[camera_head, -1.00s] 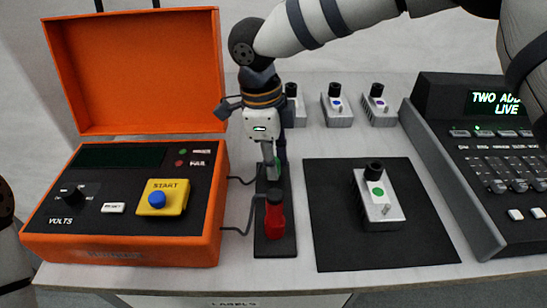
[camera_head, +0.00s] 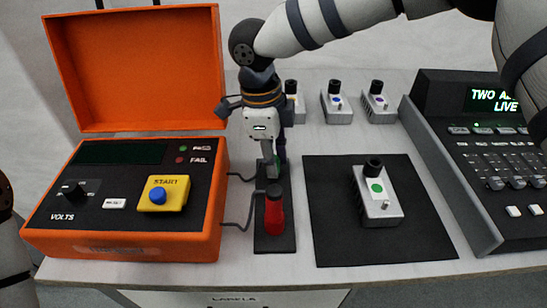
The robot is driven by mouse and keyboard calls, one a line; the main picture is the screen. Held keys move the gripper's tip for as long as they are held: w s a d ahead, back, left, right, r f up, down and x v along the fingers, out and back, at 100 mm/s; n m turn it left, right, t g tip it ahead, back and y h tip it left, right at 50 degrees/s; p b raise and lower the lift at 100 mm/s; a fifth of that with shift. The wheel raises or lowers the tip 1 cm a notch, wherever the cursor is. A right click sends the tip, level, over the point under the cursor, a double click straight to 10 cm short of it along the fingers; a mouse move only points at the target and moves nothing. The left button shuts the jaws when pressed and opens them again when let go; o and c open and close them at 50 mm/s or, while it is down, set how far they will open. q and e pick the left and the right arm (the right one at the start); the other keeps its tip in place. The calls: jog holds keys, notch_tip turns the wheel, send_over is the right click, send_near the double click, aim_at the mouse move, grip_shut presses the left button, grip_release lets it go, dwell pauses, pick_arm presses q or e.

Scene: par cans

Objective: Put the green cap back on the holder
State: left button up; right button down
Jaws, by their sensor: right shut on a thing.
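My right gripper (camera_head: 269,170) points down over the black holder strip (camera_head: 273,242), behind the red-handled tool (camera_head: 274,214). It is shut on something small. A bit of green, which looks like the green cap (camera_head: 279,159), shows beside its fingers and is mostly hidden by them. I cannot tell whether the cap touches the holder. The red-handled tool stands upright at the near end of the holder. My left gripper is not in view; only part of my left arm shows at the left edge.
An orange case (camera_head: 212,215) with its lid open stands left of the holder, with cables between them. A grey device (camera_head: 379,204) with a green dot lies on a black mat (camera_head: 425,240) to the right. Several similar devices stand behind. A console (camera_head: 475,215) is at far right.

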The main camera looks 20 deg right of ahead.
jog(key=shift+f, duration=0.4)
dwell(0.5)
jog(key=c, duration=1.3)
grip_release()
